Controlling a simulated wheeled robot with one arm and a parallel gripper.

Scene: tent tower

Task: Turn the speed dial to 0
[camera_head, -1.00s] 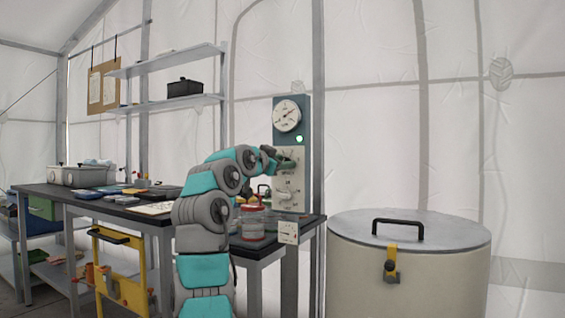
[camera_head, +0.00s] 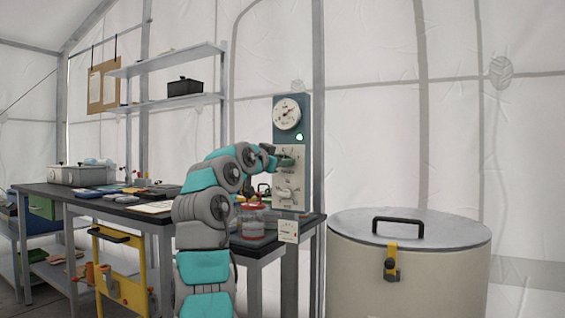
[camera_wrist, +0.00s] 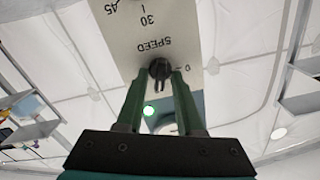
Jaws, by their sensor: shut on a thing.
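The speed dial (camera_wrist: 160,69) is a small dark knob on a pale panel (camera_wrist: 130,30), which appears upside down in the wrist view beside the word SPEED. A mark that looks like 0 is printed to the right of the knob there. My gripper (camera_wrist: 161,78) has its two green fingers closed around the knob, one on each side. The knob's exact pointing direction is hard to tell.
A round gauge (camera_head: 287,114) and a lit green lamp (camera_head: 299,137) sit above the dial. A second pale knob (camera_head: 288,192) is below it. A glass jar (camera_head: 252,222) stands on the dark bench close to my arm. A large lidded drum (camera_head: 408,265) stands at right.

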